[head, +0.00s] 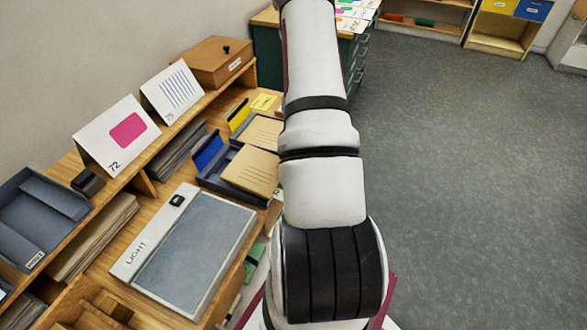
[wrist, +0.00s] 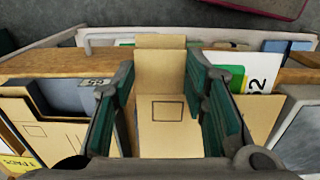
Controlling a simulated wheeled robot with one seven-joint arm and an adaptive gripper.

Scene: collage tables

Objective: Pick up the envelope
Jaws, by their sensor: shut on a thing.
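A tan envelope (wrist: 168,112) with a printed square outline and a raised flap shows in the wrist view. It lies between the two green-padded fingers of my gripper (wrist: 160,78), which is shut on it. Its lower end is cut off by the gripper body. In the head view my arm covers the gripper, and I cannot make out the held envelope there.
In the head view, trays with tan sheets (head: 250,170) stand on the wooden desk beside a light box (head: 195,254). Numbered cards (head: 116,136) and a brown box (head: 208,61) stand on the shelf. The grey floor (head: 460,190) at right is clear.

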